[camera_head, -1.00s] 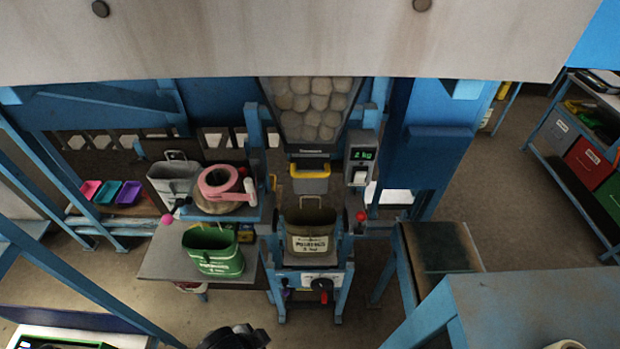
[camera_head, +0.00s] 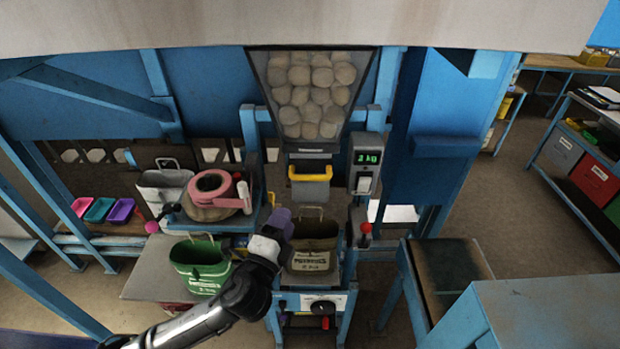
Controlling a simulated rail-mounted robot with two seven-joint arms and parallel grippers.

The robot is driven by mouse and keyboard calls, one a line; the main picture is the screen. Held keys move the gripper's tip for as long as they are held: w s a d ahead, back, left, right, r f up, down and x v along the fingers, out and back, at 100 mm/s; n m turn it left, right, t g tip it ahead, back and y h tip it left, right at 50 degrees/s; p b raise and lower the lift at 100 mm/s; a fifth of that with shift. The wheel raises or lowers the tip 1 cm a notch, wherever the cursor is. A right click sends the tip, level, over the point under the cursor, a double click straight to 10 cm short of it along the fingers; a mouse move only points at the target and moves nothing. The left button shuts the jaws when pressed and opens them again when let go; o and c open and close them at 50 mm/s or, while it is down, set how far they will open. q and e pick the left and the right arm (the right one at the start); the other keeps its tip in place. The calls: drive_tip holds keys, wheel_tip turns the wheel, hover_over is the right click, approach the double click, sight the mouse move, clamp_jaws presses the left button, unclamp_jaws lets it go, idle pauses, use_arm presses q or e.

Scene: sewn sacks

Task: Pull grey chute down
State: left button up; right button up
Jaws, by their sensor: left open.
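The grey chute (camera_head: 311,190) hangs under the potato hopper and has a yellow handle (camera_head: 310,174) across its front. My left gripper (camera_head: 284,219) is below and a little left of the chute, apart from the handle, with its arm coming in from the lower left. It is open; I see nothing held in it. A sack marked potatoes (camera_head: 311,262) stands upright below the chute, partly hidden by my left gripper. My right gripper is not in view.
The hopper (camera_head: 315,95) above holds many potatoes. A display (camera_head: 367,158) reading 2 kg is right of the chute. A green sack (camera_head: 198,265) and a pink tape roll (camera_head: 211,185) are at left. A red-topped lever (camera_head: 365,230) stands right of the potato sack.

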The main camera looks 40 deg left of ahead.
sight(310, 178)
use_arm(q)
drive_tip(key=shift+m+h, duration=0.3)
drive_tip(key=shift+m, duration=0.4)
drive_tip(key=p+x, duration=0.1)
drive_tip(key=x, duration=0.3)
drive_tip(key=p+x, duration=0.1)
drive_tip(key=x, duration=0.4)
drive_tip(key=p+x, duration=0.1)
drive_tip(key=x, duration=0.3)
drive_tip(key=shift+w+d+r, duration=0.25)
drive_tip(key=shift+w+r, duration=0.05)
drive_tip(key=shift+w, duration=0.1)
drive_tip(key=shift+c, duration=0.3)
clamp_jaws()
drive_tip(key=shift+f, duration=0.1)
